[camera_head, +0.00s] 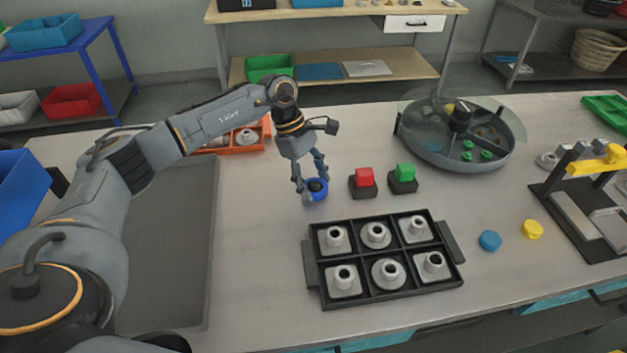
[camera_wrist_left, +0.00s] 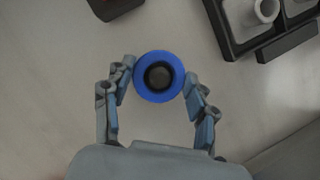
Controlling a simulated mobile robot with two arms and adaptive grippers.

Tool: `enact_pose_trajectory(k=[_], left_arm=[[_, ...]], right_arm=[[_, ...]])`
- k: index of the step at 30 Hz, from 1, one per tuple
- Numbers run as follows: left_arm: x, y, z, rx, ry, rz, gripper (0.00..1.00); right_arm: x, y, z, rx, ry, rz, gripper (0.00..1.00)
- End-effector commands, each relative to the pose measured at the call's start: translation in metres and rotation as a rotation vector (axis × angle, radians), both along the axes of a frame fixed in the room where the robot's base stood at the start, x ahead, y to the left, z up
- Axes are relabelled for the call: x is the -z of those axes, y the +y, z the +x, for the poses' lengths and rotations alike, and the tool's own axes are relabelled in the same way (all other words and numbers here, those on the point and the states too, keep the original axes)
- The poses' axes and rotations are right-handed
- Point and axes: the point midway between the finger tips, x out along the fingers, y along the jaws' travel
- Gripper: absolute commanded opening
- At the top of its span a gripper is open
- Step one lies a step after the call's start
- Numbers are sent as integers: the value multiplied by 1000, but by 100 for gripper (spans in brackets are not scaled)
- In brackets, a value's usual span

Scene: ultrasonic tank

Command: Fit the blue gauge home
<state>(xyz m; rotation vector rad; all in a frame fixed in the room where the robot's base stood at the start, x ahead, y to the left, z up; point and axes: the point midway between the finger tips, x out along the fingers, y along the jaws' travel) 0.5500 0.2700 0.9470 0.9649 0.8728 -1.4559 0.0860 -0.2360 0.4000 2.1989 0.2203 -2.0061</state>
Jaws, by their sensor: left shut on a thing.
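The blue gauge (camera_head: 317,190) is a blue ring with a dark round centre. My left gripper (camera_head: 309,183) is shut on it, with a finger on either side. The left wrist view shows the blue gauge (camera_wrist_left: 143,86) from above between the fingertips of my left gripper (camera_wrist_left: 161,80). I cannot tell whether it touches the table. Behind and left of the black tray (camera_head: 451,243) it stands apart from the tray. The tray's compartments hold several grey metal parts with round bosses (camera_head: 335,240). My right gripper is out of view.
A red button block (camera_head: 364,176) and a green button block (camera_head: 404,173) stand just right of the gripper. A round grey tank (camera_head: 425,149) stands at the back right. Blue (camera_head: 489,240) and yellow (camera_head: 532,229) caps lie right of the tray. An orange bin (camera_head: 264,135) is behind.

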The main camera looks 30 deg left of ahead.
Motion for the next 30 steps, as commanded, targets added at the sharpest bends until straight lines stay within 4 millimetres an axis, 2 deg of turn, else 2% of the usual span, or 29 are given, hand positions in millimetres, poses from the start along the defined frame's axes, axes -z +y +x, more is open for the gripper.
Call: enact_pose_trajectory(k=[14,15,18,30], left_arm=[[0,0,0,0,1,0,15],[0,0,0,0,1,0,61],[0,0,0,0,1,0,81],[-2,1,0,-1,1,1,84]], right_arm=[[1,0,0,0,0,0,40],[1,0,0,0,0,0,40],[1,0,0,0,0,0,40],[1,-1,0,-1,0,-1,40]])
